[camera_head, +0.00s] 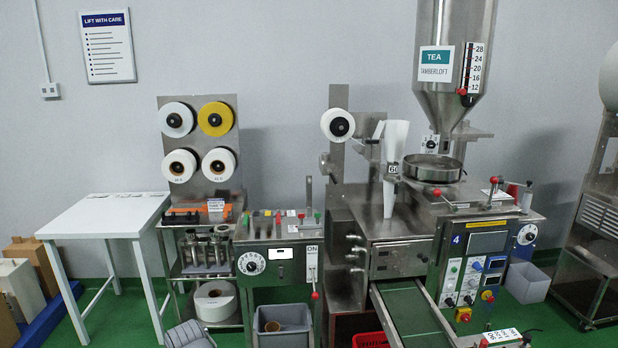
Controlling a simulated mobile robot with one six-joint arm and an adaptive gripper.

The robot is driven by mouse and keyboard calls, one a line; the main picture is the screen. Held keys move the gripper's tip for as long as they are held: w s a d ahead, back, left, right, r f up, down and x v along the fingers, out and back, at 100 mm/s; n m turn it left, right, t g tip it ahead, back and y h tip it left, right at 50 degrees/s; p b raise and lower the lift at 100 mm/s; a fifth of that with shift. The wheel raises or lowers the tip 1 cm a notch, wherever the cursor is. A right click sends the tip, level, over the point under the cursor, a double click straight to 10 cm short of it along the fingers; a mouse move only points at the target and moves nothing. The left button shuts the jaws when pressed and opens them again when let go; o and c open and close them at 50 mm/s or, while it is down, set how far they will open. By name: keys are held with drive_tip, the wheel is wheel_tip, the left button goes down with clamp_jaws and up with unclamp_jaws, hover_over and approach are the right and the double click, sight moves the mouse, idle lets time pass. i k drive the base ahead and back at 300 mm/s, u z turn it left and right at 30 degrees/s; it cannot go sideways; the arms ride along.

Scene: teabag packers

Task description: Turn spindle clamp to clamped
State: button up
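A white roll (328,118) sits on a spindle on the steel post of the tea packing machine, left of the hopper. A dark round hub (339,126) shows at the roll's centre. It may be the spindle clamp, but it is too small to tell its setting. My gripper is not in view, and nothing is seen touching the roll or the hub.
The packing machine's control panel (451,267) and green conveyor (408,306) stand in front of the roll. A steel hopper (452,60) rises to the right. A roll rack (198,100), a lever console (279,238) and a white table (100,216) stand left.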

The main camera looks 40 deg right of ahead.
sight(328, 171)
drive_tip(key=z, duration=0.05)
drive_tip(key=i, duration=0.8)
drive_tip(key=z, duration=0.7)
drive_tip(key=i, duration=0.6)
drive_tip(key=z, duration=0.45)
drive_tip(key=k, duration=0.9)
drive_tip(key=z, duration=0.15)
drive_tip(key=i, duration=0.45)
drive_tip(key=u, duration=0.05)
